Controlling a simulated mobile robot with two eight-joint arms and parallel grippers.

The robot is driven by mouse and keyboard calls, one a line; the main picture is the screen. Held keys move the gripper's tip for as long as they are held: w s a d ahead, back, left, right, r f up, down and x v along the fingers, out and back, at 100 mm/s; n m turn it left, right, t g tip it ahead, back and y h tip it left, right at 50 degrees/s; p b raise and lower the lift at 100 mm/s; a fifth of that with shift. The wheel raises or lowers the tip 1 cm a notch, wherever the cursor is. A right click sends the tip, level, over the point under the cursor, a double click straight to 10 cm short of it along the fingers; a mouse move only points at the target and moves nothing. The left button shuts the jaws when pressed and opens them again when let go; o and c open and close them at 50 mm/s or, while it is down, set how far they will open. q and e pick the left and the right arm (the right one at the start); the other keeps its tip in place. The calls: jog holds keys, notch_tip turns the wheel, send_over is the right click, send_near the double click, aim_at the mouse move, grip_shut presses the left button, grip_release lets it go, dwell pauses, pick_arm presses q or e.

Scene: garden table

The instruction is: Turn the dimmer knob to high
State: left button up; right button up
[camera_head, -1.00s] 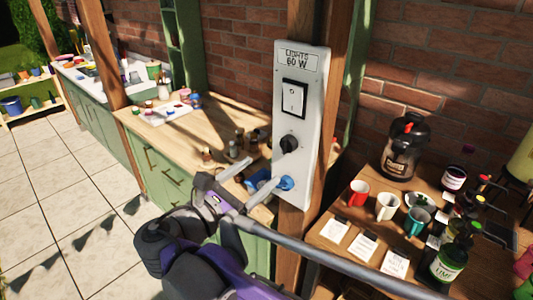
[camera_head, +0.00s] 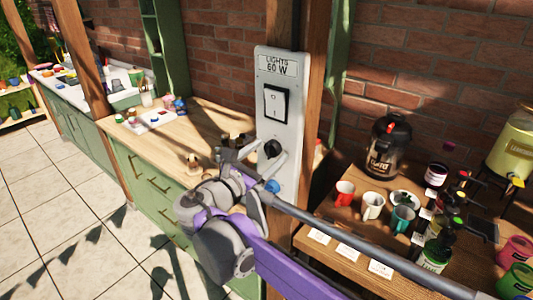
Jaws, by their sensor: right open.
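My right gripper (camera_head: 261,151) is open at the knob's height. One finger lies left of the knob and the other just below and to its right. I cannot tell whether the fingers touch it. The knob's pointer is too small to read. My left gripper is not in view.
The panel hangs on a wooden post (camera_head: 313,90). A wooden counter (camera_head: 205,120) lies to the left. A side table with mugs (camera_head: 373,205) and a black urn (camera_head: 387,148) stands right.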

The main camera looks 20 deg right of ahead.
grip_shut()
dwell(0.4)
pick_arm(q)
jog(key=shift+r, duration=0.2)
pick_arm(e)
jog(key=shift+m, duration=0.4)
jog(key=m+p, duration=0.1)
jog(key=m, duration=0.2)
jog(key=shift+m+p, duration=0.3)
jog(key=shift+p, duration=0.1)
jog(key=m+p, duration=0.1)
jog(key=m, duration=0.3)
jog(key=shift+m+h+p, duration=0.3)
jog(key=shift+m, duration=0.1)
jog(key=m+p, duration=0.1)
jog(key=m, duration=0.3)
jog(key=shift+w+a+m+h+p, duration=0.1)
jog(key=shift+m+h+p, duration=0.2)
jog(key=shift+m, duration=0.1)
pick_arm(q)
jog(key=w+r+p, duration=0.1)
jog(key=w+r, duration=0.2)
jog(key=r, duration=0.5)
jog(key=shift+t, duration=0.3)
pick_arm(e)
jog(key=shift+m, duration=1.9)
jog(key=shift+f, duration=0.1)
